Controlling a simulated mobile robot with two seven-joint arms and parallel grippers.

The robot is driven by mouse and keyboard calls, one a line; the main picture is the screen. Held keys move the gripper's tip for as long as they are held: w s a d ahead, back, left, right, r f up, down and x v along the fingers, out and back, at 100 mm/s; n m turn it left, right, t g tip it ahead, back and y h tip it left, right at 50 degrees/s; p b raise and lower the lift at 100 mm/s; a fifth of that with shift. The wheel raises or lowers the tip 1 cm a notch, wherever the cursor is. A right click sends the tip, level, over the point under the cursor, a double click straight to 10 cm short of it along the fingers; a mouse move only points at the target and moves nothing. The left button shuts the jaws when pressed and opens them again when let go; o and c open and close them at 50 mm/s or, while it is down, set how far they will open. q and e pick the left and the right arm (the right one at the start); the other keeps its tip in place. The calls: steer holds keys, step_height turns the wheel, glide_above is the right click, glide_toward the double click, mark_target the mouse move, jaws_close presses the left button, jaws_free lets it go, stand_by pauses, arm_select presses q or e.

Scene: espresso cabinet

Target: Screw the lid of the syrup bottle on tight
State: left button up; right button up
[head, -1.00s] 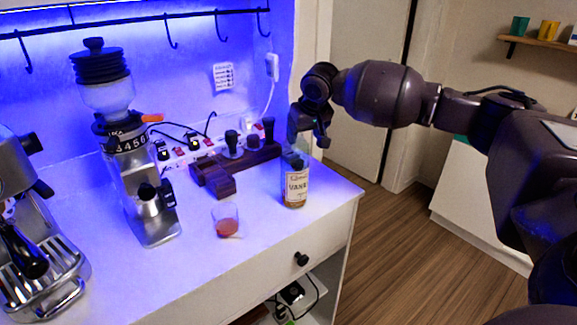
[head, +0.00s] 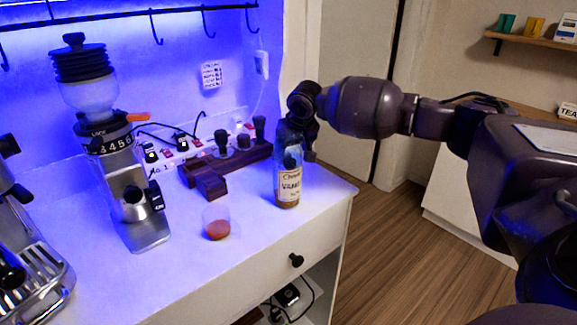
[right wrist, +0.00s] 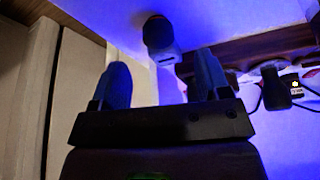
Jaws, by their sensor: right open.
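The syrup bottle (head: 289,190), clear with a pale label and amber syrup low in it, stands upright near the counter's right end. Its dark lid (head: 291,160) shows at the top, partly hard to tell from my gripper. My right gripper (head: 298,146) is right at the bottle's top, with its fingers spread. In the right wrist view the open, empty fingers (right wrist: 161,70) point toward the dark round lid (right wrist: 158,32), which lies just beyond the tips, between their lines and apart from both. My left gripper is not in view.
A small glass with reddish liquid (head: 217,228) stands left of the bottle. A dark wooden holder (head: 208,180) with tamping tools and a power strip lie behind. A grinder (head: 135,200) and espresso machine stand farther left. The counter's front right is clear.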

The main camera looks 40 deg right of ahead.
steer(key=b+x, duration=0.1)
steer(key=x, duration=0.3)
steer(key=shift+f, duration=0.45)
steer(key=shift+w+f, duration=0.15)
steer(key=shift+f, duration=0.1)
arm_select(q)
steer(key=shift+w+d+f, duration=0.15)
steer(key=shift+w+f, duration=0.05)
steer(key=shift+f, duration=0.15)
arm_select(e)
steer(key=shift+d+r, duration=0.1)
steer(key=c, duration=1)
steer(key=shift+r, duration=0.5)
arm_select(q)
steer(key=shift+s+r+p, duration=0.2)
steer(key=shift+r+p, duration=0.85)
steer(key=shift+p, duration=0.3)
arm_select(e)
step_height(320, 180, up, 19)
